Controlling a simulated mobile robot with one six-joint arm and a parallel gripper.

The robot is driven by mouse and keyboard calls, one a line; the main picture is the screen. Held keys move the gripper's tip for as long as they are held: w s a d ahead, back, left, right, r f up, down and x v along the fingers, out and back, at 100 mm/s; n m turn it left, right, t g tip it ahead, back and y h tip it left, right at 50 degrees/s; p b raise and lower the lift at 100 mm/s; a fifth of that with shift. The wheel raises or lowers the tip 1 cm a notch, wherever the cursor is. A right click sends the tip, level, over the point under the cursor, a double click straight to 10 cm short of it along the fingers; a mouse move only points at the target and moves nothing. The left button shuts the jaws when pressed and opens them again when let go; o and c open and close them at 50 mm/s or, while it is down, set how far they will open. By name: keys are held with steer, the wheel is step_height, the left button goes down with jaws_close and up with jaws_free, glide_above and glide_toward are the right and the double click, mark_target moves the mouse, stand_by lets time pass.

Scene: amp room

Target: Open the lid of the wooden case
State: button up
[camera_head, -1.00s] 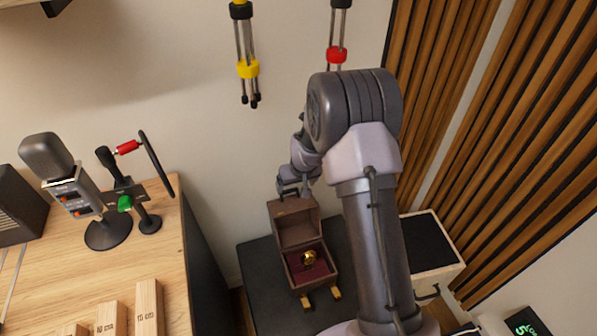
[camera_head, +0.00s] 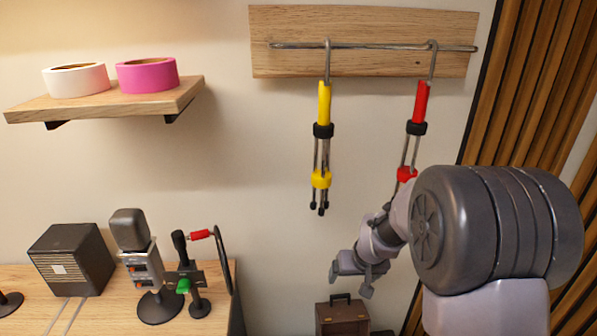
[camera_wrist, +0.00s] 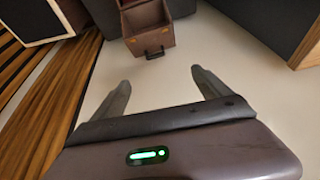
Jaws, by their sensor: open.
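The brown wooden case shows at the bottom edge of the head view, where only its raised lid (camera_head: 343,318) with a dark handle on top is in sight. Its box is cut off below. In the wrist view the lid (camera_wrist: 148,30) also stands open at the top, with its handle towards my gripper and part of the box behind it. My gripper (camera_head: 361,281) hangs above the lid in the head view. In the wrist view my gripper (camera_wrist: 158,76) has its fingers spread, with nothing between them and a gap to the lid.
A wooden desk (camera_head: 100,318) with a microphone (camera_head: 130,232) and a black speaker (camera_head: 72,258) is at the left. Yellow (camera_head: 322,130) and red (camera_head: 416,125) tools hang from a wall rail. A shelf (camera_head: 110,102) holds two tape rolls.

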steer(key=s+a+r+m+t+y, duration=0.1)
steer(key=s+a+r, duration=0.3)
steer(key=s+r, duration=0.5)
steer(key=s+a+r+m, duration=0.1)
steer(key=s+a+r, duration=0.2)
steer(key=s+r, duration=0.55)
steer(key=s+a+m, duration=0.2)
steer(key=s, duration=1)
steer(key=n+g+h, duration=0.1)
steer(key=n, duration=0.4)
glide_above(340, 295)
steer(key=s, duration=0.7)
step_height(340, 295, down, 25)
steer(key=b+x, duration=0.2)
steer(key=x, duration=0.3)
steer(key=b+x, duration=0.2)
steer(key=x, duration=0.4)
steer(key=b+x, duration=0.3)
steer(key=x, duration=0.3)
steer(key=shift+s+d+f, duration=0.2)
steer(key=shift+f, duration=0.2)
